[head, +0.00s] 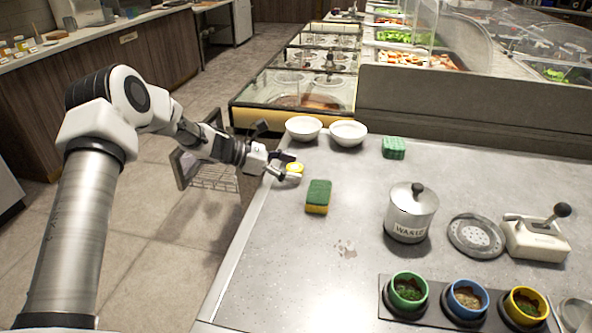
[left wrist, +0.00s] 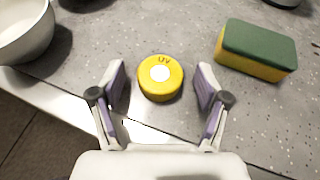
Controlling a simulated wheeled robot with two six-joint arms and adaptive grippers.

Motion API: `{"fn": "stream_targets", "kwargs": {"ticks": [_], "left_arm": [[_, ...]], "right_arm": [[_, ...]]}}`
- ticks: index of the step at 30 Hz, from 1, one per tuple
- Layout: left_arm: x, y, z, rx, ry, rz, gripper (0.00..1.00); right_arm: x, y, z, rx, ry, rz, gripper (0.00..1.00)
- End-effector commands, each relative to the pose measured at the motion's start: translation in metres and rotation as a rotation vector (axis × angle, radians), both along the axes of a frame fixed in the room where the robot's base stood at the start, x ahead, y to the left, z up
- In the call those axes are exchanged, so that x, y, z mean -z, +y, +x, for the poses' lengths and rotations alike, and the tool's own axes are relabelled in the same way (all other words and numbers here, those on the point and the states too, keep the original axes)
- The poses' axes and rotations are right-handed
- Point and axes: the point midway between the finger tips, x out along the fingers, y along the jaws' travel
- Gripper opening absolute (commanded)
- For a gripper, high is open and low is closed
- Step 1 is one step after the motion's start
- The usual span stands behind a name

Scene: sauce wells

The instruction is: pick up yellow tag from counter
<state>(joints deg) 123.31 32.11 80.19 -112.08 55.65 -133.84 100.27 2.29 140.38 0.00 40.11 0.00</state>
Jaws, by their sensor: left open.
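The yellow tag (left wrist: 161,78) is a round yellow disc with a pale centre and dark lettering. It lies on the grey counter (head: 290,270) near its left edge, and shows in the head view (head: 295,168) partly hidden by my gripper. My left gripper (left wrist: 161,88) is open, with one finger on each side of the tag and a gap on both sides. In the head view my left gripper (head: 282,167) reaches in from the left over the counter edge. My right gripper is not in view.
A green and yellow sponge (head: 318,196) lies right of the tag. Two white bowls (head: 304,128) (head: 348,133) stand behind it. A waste canister (head: 411,212), a white press (head: 537,238) and a rack of coloured cups (head: 408,290) are farther right. The counter's front left is mostly clear.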

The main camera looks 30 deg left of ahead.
Motion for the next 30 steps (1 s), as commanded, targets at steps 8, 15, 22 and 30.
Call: {"fn": "stream_targets", "kwargs": {"ticks": [8, 15, 22, 30], "left_arm": [[0.001, -0.002, 0.001, 0.0, -0.001, -0.001, 0.54], [0.001, -0.002, 0.001, 0.0, 0.0, -0.001, 0.16], [-0.002, -0.002, 0.001, 0.0, 0.0, -0.001, 0.16], [-0.058, -0.001, 0.002, -0.001, -0.005, -0.001, 0.16]], "right_arm": [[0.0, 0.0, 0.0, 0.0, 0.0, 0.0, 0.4], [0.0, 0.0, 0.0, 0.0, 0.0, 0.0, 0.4], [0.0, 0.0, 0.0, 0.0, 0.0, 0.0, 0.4], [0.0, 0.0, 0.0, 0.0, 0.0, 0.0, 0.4]]}}
